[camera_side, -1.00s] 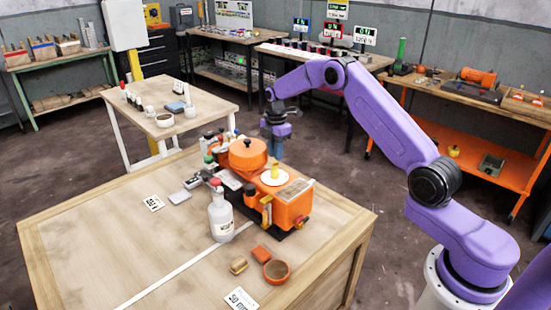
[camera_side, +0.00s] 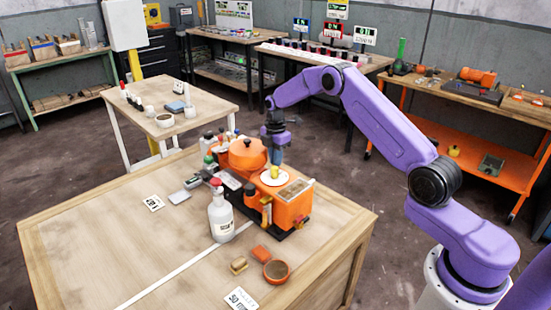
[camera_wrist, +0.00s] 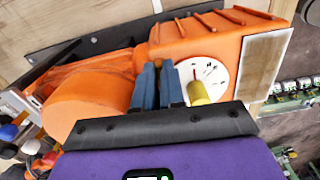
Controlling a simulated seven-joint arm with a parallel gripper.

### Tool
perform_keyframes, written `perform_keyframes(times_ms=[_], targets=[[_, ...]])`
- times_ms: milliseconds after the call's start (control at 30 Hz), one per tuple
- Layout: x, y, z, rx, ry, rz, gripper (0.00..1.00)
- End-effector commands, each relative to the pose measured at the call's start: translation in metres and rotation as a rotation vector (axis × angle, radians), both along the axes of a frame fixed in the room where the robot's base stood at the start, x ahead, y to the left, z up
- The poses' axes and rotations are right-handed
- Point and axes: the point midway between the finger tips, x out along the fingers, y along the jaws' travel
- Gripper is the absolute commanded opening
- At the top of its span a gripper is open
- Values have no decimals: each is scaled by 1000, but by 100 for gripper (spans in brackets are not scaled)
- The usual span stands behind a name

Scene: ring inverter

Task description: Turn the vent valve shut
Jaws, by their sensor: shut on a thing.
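An orange machine (camera_side: 293,212) with a round lidded drum (camera_side: 247,156) stands on the near wooden table. It also shows in the wrist view (camera_wrist: 215,32). On its top is a white dial (camera_wrist: 213,72) with a yellow knob (camera_wrist: 197,93); the side view shows this knob too (camera_side: 274,172). My gripper (camera_side: 276,160) points down between the drum and the dial. In the wrist view its blue fingers (camera_wrist: 158,68) are close together, left of the yellow knob and apart from it in the picture. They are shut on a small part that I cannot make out. I cannot identify the vent valve for certain.
A white bottle (camera_side: 221,217) with a red cap stands close in front of the machine. An orange bowl (camera_side: 277,271) and small blocks (camera_side: 239,265) lie nearer the front edge. Several small bottles crowd behind the drum.

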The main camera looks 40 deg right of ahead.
Motion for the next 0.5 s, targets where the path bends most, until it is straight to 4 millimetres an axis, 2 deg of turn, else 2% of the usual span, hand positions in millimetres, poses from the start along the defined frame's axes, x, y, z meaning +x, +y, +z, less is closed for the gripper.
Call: perform_keyframes(times_ms=[267,500], targets=[[0,0,1,0,0,-119,0],[0,0,1,0,0,-322,0]])
